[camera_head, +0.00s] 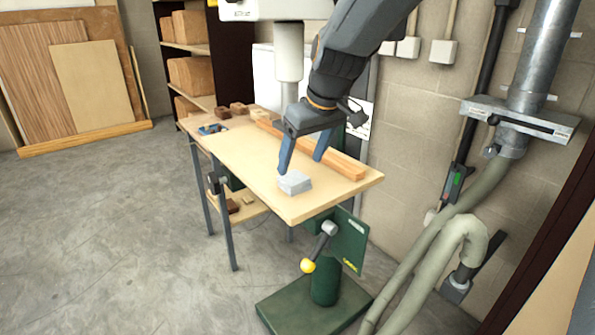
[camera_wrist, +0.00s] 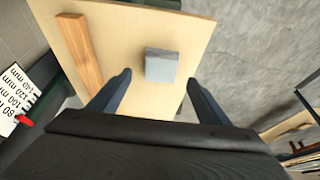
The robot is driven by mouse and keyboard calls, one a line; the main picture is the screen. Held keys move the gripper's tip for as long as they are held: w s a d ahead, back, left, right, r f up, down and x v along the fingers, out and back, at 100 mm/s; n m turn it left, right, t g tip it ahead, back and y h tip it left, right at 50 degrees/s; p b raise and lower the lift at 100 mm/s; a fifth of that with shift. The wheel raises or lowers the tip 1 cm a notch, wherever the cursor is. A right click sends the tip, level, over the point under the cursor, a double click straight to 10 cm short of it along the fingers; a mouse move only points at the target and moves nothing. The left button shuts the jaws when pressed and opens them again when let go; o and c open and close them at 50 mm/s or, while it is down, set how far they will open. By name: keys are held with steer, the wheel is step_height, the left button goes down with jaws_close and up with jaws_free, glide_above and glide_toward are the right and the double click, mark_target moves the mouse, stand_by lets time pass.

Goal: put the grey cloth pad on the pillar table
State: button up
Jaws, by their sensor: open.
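The grey cloth pad (camera_head: 294,182) is a small light grey block lying on the light wooden top of the pillar table (camera_head: 316,205), near its front end. The pad also shows in the wrist view (camera_wrist: 161,66), ahead of my gripper and between the lines of its fingers. My gripper (camera_head: 300,164) is open with its two blue-grey fingers apart, above the table top and just behind the pad in the head view. In the wrist view the open fingers (camera_wrist: 160,82) hold nothing. Whether a fingertip touches the pad I cannot tell.
A long wooden strip (camera_head: 318,150) lies along the table's right side. Small brown blocks (camera_head: 238,108) and a blue item (camera_head: 211,129) lie at the far end. A grey duct and hoses (camera_head: 462,235) stand at the right. The floor at the left is clear.

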steer(key=v, duration=0.6)
steer(key=s+d+f+m+g+h, duration=0.1)
steer(key=s+d+f+m, duration=0.2)
steer(key=s+d+f, duration=0.4)
steer(key=s+d+f+m+g+h, duration=0.1)
steer(key=s+d+f+m+g, duration=0.1)
steer(key=s+d+f, duration=0.5)
steer(key=s+f+m, duration=0.1)
steer(key=s+f, duration=0.4)
steer(key=f, duration=0.1)
steer(key=shift+f+m+h+b, duration=0.3)
steer(key=shift+f+m, duration=0.1)
